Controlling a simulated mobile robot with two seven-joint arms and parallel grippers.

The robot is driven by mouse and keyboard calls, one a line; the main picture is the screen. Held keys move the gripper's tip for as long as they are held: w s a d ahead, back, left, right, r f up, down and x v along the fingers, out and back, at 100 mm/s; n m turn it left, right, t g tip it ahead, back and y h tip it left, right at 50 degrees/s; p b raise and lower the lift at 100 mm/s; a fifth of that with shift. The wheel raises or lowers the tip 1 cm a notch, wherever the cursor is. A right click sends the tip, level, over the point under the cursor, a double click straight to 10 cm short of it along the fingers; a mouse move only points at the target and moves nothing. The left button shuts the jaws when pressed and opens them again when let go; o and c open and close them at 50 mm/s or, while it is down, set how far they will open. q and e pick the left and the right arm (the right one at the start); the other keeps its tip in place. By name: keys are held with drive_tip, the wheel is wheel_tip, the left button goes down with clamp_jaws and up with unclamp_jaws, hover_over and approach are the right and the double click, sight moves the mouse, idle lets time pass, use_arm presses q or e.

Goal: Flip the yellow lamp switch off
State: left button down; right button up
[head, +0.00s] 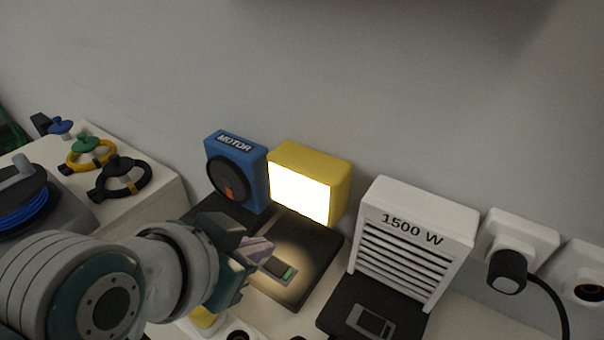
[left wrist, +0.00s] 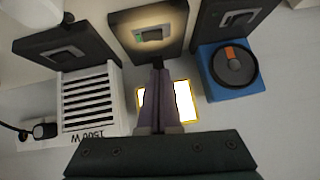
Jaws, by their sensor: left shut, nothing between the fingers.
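The yellow lamp (head: 312,160) stands against the wall with its front panel glowing white. Its dark base plate (head: 318,248) lies in front and carries a rocker switch (head: 276,268) with a green strip at its right end. My left gripper (head: 264,250) is shut and empty, with its fingertips over the base, close to the switch. I cannot tell whether they touch it. In the left wrist view the switch (left wrist: 152,34) shows beyond the closed fingertips (left wrist: 158,66). The fingers partly cover the lit lamp (left wrist: 183,100) there. My right gripper is not in view.
A blue motor unit (head: 238,160) stands just left of the lamp. A white 1500 W heater (head: 416,230) with its own switch (head: 370,321) stands to the right. Wall sockets and a black plug (head: 507,270) are farther right. Valves sit on a white box (head: 160,180) at left.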

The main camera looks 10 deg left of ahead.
sight(275, 258)
use_arm(q)
drive_tip(key=f, duration=0.1)
drive_tip(key=w+f+b, duration=0.1)
drive_tip(key=f, duration=0.2)
drive_tip(key=shift+w+f, duration=0.1)
drive_tip(key=shift+w, duration=0.2)
drive_tip(key=shift+a+f+b, duration=0.1)
drive_tip(key=shift+f+b, duration=0.2)
drive_tip(key=shift+f, duration=0.3)
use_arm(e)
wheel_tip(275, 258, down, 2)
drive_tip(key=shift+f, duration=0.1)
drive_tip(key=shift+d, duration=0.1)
